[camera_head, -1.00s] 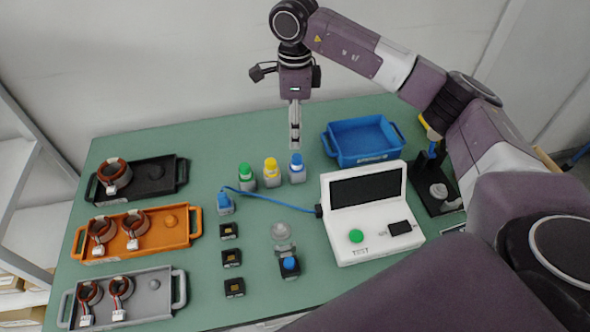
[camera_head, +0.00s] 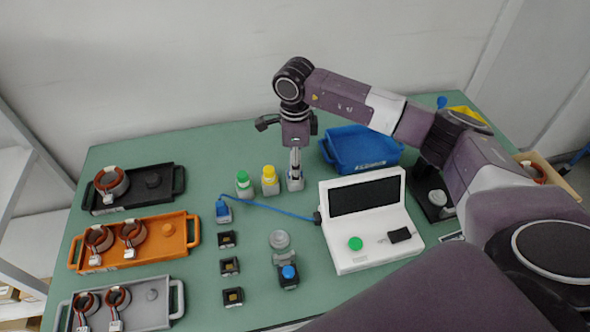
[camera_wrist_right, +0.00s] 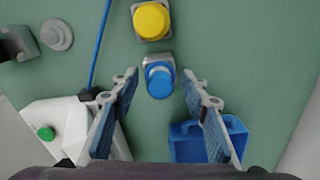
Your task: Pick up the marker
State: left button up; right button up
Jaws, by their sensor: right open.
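Three short capped blocks that look like markers stand in a row at the middle back of the table: a green-capped one (camera_head: 244,184), a yellow-capped one (camera_head: 270,180) and a blue-capped one (camera_head: 299,186). My right gripper (camera_head: 295,178) points down at the blue-capped marker and hides most of it in the head view. In the right wrist view the blue-capped marker (camera_wrist_right: 159,78) shows between the tips of the open fingers (camera_wrist_right: 160,84). I cannot tell how far the tips reach down beside it. The yellow-capped marker (camera_wrist_right: 151,20) is just beyond. My left gripper is not in view.
A blue tray (camera_head: 391,159) stands right of the gripper, and a white tester (camera_head: 338,262) with a screen is in front. A blue cable (camera_head: 265,208) runs to the tester. Black, orange and grey trays with coils are at the left. Small black parts lie mid-table.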

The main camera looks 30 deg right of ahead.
grip_shut()
dwell(0.3)
